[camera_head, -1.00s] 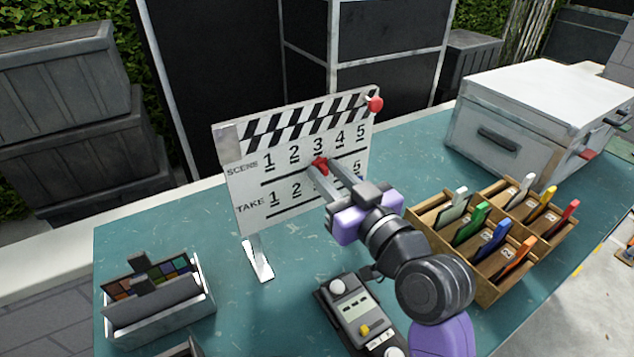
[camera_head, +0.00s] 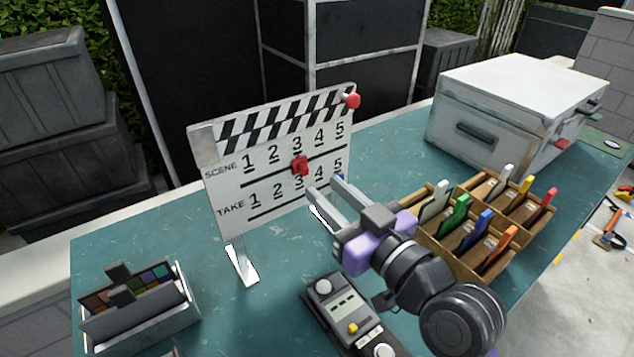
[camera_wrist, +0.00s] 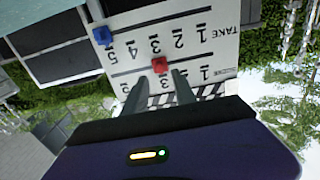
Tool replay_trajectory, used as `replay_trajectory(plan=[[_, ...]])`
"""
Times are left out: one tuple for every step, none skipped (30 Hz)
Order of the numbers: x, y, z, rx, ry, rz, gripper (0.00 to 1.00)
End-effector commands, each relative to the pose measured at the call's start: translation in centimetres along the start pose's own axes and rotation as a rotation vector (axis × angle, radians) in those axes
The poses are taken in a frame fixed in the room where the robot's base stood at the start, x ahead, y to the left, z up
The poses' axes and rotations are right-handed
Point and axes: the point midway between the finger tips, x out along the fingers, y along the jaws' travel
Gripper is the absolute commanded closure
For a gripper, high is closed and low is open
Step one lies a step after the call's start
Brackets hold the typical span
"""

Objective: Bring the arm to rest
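My gripper (camera_head: 324,186) is open and empty, its two fingers apart, in front of the right part of the clapperboard (camera_head: 228,190). A red marker (camera_head: 299,165) sits on the board by the scene row, below the 3, clear of the fingertips. In the wrist view, the board appears upside down beyond the fingers of my gripper (camera_wrist: 159,82). The red marker (camera_wrist: 159,65) shows between and beyond the fingertips there, and a blue marker (camera_wrist: 102,35) sits by the take row. In the head view my fingers largely hide the blue marker.
A control box (camera_head: 345,312) with knobs lies below my gripper. A wooden divided tray (camera_head: 430,238) with coloured cards stands close at right. A white case (camera_head: 480,113) is behind it, and a box with a colour chart (camera_head: 185,312) is at left. The teal table (camera_head: 215,265) is bare around the board's foot.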

Motion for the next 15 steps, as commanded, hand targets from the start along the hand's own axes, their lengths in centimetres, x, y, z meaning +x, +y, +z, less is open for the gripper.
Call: replay_trajectory(plan=[[-0.61,0.07,0.08,0.0,0.0,0.002,0.67],[-0.88,0.07,0.08,0.0,0.0,0.002,0.67],[-1.17,0.07,0.06,-0.001,0.0,0.002,0.67],[-1.33,0.06,0.06,-0.001,-0.001,0.002,0.67],[-1.44,0.06,0.05,-0.001,-0.001,0.001,0.67],[-1.53,0.05,0.04,-0.001,-0.001,0.001,0.67],[-1.57,0.04,0.02,-0.001,-0.001,0.001,0.67],[-1.59,0.04,0.0,-0.001,-0.001,0.001,0.67],[-1.59,0.03,-0.01,-0.001,-0.001,0.001,0.67],[-1.58,0.03,-0.02,-0.001,-0.001,0.001,0.67],[-1.57,0.03,-0.02,-0.001,-0.001,0.001,0.67],[-1.57,0.02,-0.02,-0.001,-0.001,0.001,0.67],[-1.56,0.02,-0.02,-0.001,0.0,0.001,0.67],[-1.56,0.02,-0.02,-0.001,0.0,0.001,0.67],[-1.56,0.02,-0.02,-0.001,0.0,0.001,0.67]])
